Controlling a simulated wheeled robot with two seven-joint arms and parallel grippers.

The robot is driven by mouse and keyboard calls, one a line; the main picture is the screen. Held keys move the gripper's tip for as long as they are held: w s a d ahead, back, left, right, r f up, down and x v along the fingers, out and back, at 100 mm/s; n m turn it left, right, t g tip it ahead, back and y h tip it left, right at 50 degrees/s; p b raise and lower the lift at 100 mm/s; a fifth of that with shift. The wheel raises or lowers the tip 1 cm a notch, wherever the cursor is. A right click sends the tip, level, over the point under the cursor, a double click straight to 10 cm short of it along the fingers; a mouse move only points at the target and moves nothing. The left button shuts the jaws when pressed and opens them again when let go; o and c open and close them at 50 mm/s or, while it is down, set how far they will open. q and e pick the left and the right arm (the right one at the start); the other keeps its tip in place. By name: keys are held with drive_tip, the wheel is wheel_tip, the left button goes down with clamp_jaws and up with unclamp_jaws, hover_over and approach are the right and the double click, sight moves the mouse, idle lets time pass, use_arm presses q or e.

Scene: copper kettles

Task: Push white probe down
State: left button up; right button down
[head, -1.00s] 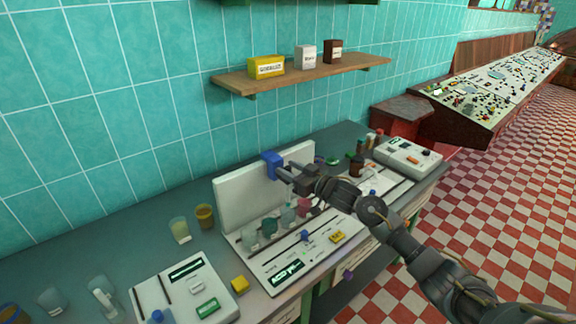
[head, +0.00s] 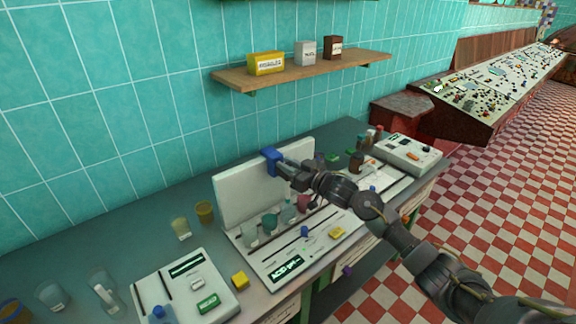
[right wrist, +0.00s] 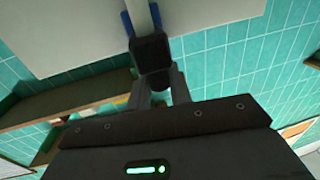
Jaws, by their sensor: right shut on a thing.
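A white instrument (head: 297,261) with an upright white back panel (head: 240,200) stands on the counter. A blue clip-like piece (head: 270,158) sits at the top edge of the panel. My right gripper (head: 284,168) reaches it from the right and is shut on it. In the right wrist view, the gripper (right wrist: 152,50) is against the blue piece (right wrist: 156,15), with a pale strip between its blue sides. I cannot make out a separate white probe for certain. Several small beakers (head: 269,224) stand in front of the panel. My left gripper is not in view.
Other devices and bottles crowd the right end (head: 407,154). A wooden shelf (head: 300,70) with boxes hangs above.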

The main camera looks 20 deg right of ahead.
sight(288, 184)
wheel_tip(288, 184, down, 8)
drive_tip(key=b, duration=0.4)
drive_tip(key=shift+r, duration=0.2)
drive_tip(key=c, duration=1.3)
unclamp_jaws()
drive_tip(key=b+v, duration=0.2)
drive_tip(key=v, duration=0.9)
drive_tip(key=shift+b, duration=0.3)
